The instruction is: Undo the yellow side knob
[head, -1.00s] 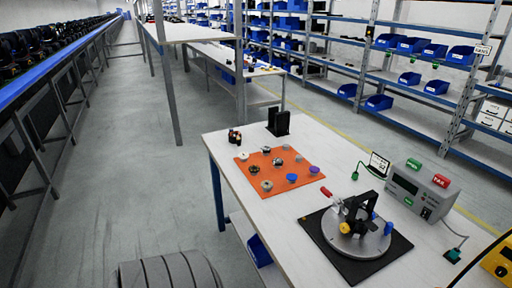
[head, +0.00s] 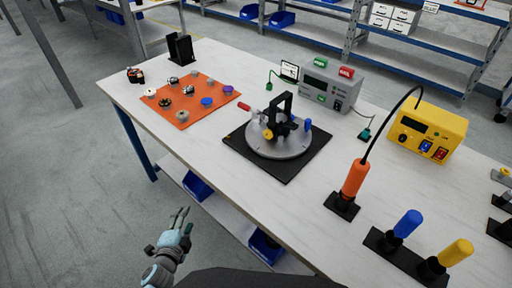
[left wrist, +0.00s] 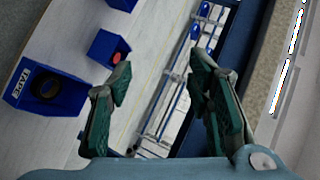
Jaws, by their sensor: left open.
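The yellow side knob (head: 268,134) sits on the near left side of a black bracket (head: 287,106). The bracket stands on a round grey plate (head: 270,151) on a black base mat (head: 285,170). A blue knob (head: 308,125) is on the bracket's right, and a red handle (head: 244,106) sticks out to the left. My left gripper (head: 181,213) is open and empty, off the table's near edge, well left of and nearer than the knob. In the left wrist view its two fingers stand apart (left wrist: 158,78), with no knob in sight. My right gripper is not in view.
An orange mat (head: 182,116) with small parts lies at the table's left. A grey box (head: 330,84) and a yellow box (head: 428,130) stand behind. Orange (head: 354,178), blue (head: 407,224) and yellow (head: 456,252) handled tools stand at right. Blue bins (head: 265,246) sit below the tabletop.

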